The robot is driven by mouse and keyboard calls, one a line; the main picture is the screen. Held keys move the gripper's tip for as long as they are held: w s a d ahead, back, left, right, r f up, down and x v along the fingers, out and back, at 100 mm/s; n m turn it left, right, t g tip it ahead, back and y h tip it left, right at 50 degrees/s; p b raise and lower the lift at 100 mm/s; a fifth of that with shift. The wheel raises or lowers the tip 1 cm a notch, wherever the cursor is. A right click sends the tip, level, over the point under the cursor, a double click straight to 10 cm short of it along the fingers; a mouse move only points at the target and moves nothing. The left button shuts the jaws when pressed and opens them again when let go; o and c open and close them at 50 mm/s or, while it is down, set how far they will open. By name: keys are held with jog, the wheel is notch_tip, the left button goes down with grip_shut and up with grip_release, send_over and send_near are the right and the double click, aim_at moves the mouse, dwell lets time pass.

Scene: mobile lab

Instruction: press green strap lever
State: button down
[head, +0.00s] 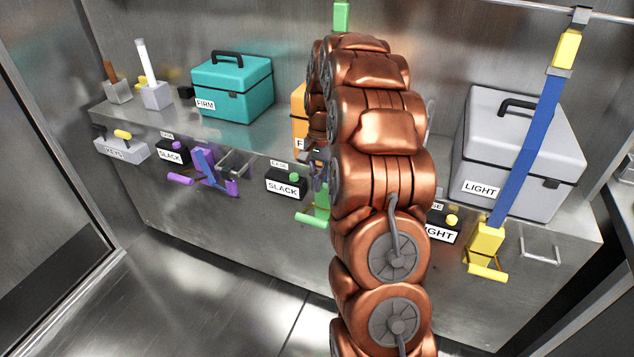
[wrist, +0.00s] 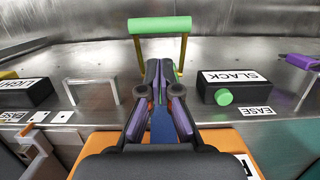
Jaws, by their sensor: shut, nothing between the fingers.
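The green strap lever (head: 312,220) sticks out low on the front of the steel bench, partly hidden behind my arm. In the wrist view its green bar (wrist: 160,25) lies across the top of the picture on a yellowish bracket. My gripper (wrist: 159,66) is shut and empty, its fingertips just short of the bar in the picture. I cannot tell whether they touch the bracket. The gripper (head: 318,165) shows only in part beside my arm in the head view. A blue strap (wrist: 162,128) shows beneath the fingers.
A black SLACK box with a green knob (wrist: 224,97) stands beside the lever. The orange case (head: 299,118) is mostly hidden by my arm. A teal case (head: 235,90), a grey case (head: 510,150), a purple lever (head: 180,179) and a yellow lever (head: 487,271) flank it.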

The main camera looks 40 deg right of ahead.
notch_tip(320, 180, down, 8)
jog(key=a, duration=0.1)
jog(key=shift+s+a+r+p, duration=0.15)
jog(key=shift+s+r+p, duration=0.05)
jog(key=shift+s+p, duration=0.2)
